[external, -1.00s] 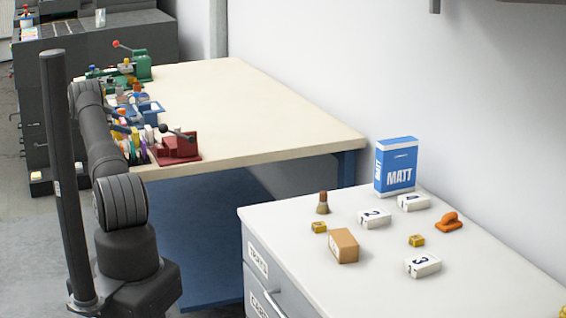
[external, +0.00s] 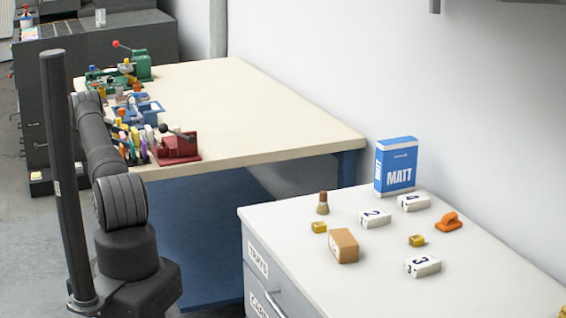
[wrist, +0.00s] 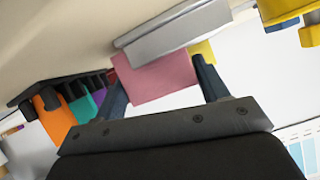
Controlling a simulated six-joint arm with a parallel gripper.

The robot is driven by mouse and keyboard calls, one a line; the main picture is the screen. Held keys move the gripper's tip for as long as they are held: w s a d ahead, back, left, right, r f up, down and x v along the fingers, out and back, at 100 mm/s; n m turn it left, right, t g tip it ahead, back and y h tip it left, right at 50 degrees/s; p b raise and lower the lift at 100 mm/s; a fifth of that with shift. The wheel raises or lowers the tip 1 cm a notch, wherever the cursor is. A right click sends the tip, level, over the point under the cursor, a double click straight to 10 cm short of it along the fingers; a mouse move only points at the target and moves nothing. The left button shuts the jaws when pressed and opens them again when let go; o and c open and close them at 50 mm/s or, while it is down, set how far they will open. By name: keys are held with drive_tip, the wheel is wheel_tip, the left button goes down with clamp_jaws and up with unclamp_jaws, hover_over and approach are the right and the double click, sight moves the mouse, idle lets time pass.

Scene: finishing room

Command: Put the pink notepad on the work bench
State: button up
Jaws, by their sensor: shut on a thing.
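The pink notepad (wrist: 160,78) sits between the two dark fingers of my gripper (wrist: 162,82) in the wrist view. My gripper is shut on it. Its upper part lies against a grey bar-shaped thing in the picture; I cannot tell whether they touch. The work bench (external: 240,110) has a cream top and blue legs in the external view. Its far and right parts are bare. In the external view my arm hides the gripper and the notepad among the things at the bench's left end.
In the wrist view, orange, teal and purple things (wrist: 60,112) stand left of my gripper, and a yellow part (wrist: 285,12) is at upper right. A red device (external: 177,148) and a green device (external: 130,70) stand along the bench's left edge. A cabinet (external: 470,285) holds several boxes.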

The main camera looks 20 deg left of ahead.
drive_tip(key=o, duration=1.2)
drive_tip(key=shift+c, duration=0.2)
drive_tip(key=shift+s+a+r, duration=0.1)
drive_tip(key=shift+r, duration=0.4)
drive_tip(key=v, duration=1.1)
drive_tip(key=shift+s+a+r, duration=0.15)
drive_tip(key=shift+s+a, duration=0.05)
drive_tip(key=shift+a, duration=0.05)
drive_tip(key=shift+w, duration=0.1)
drive_tip(key=x, duration=1.2)
drive_tip(key=shift+d+f, duration=0.1)
drive_tip(key=shift+f, duration=0.4)
drive_tip(key=shift+r, duration=0.45)
